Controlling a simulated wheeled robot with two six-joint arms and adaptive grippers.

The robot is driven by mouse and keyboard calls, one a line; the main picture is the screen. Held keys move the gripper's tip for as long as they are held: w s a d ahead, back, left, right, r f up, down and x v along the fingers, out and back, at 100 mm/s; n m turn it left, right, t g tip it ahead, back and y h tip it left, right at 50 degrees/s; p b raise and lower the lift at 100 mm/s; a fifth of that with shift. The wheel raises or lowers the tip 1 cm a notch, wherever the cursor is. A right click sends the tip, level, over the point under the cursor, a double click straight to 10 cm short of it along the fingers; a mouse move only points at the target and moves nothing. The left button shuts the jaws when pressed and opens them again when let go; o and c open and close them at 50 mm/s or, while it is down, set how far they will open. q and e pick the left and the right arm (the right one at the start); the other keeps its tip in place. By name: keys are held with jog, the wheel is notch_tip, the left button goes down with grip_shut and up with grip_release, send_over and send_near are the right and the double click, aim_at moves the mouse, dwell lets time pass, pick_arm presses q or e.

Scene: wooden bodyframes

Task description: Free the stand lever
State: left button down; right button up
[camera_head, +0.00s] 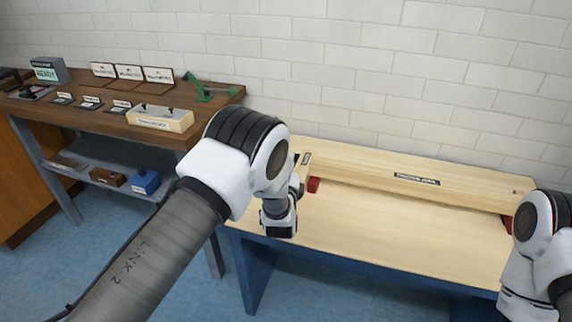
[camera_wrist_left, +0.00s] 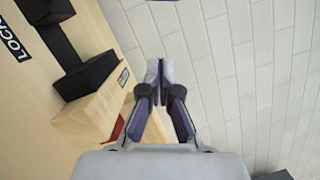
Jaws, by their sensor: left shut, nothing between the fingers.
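My left gripper (camera_wrist_left: 160,75) shows in the left wrist view with its fingertips together and nothing between them. To its left is a pale wooden piece (camera_wrist_left: 90,118) with a black block (camera_wrist_left: 86,76) on its end and a small label. The black block joins a dark bar running up the picture, beside a label starting "LOCK" (camera_wrist_left: 12,40). The fingertips look apart from these parts. I cannot tell whether the black block is the stand lever. In the head view my left arm hides most of this area. My right gripper is out of view.
A long wooden beam (camera_head: 365,170) lies along the back of the light workbench (camera_head: 400,225), with a red block (camera_head: 313,185) near its left end. The bench front is clear. A brown side table (camera_head: 100,112) holds signs, a green device (camera_head: 208,92) and a wooden box (camera_head: 160,118).

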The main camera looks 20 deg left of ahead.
pick_arm(q)
jog(key=x, duration=0.6)
jog(key=shift+s+a+f+b, duration=0.1)
jog(key=shift+a+b, duration=0.05)
jog(key=shift+b, duration=0.15)
jog(key=shift+w+a+r, duration=0.1)
jog(key=shift+a+r, duration=0.15)
jog(key=shift+a, duration=0.35)
jog(key=shift+w+a+r, duration=0.1)
jog(key=shift+a+r, duration=0.2)
jog(key=shift+a, duration=0.35)
jog(key=shift+a+r, duration=0.25)
jog(key=shift+a, duration=0.35)
jog(key=shift+a+r, duration=0.1)
jog(key=shift+r, duration=0.05)
